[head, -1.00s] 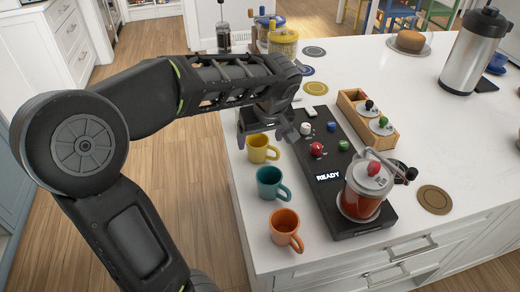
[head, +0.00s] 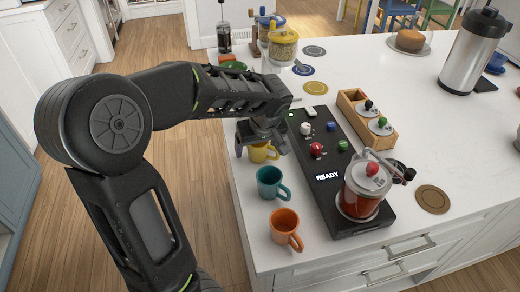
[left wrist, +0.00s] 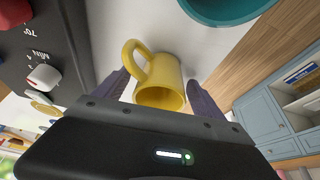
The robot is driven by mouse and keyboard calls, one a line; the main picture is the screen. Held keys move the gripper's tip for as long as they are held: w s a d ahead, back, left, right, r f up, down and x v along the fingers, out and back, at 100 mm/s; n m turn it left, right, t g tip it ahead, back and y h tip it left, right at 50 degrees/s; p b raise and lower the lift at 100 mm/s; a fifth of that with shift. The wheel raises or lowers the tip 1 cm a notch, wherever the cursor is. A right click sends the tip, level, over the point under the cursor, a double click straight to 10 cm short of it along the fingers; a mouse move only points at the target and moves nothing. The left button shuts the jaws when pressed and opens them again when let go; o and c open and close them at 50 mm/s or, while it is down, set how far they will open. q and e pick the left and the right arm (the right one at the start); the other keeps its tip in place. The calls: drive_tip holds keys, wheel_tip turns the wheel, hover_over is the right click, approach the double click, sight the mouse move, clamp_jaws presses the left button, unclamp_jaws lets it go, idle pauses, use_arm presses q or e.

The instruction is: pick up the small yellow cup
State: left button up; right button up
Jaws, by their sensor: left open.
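The small yellow cup (head: 259,154) stands on the white counter near its left edge, partly hidden by my left gripper (head: 262,146) in the head view. In the left wrist view the yellow cup (left wrist: 158,82) lies between the two open fingers of my left gripper (left wrist: 162,95), its handle toward the left finger. The fingers are on both sides of the cup; I cannot tell if either touches it. My right gripper is not in view.
A teal cup (head: 270,183) and an orange cup (head: 285,228) stand in a row nearer the front. A black machine (head: 350,218) with coloured knobs is to the right. A wooden box (head: 378,138) stands beyond it. The counter's far right has free room.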

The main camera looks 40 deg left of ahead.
use_arm(q)
drive_tip(key=shift+c, duration=0.3)
drive_tip(key=c, duration=1.5)
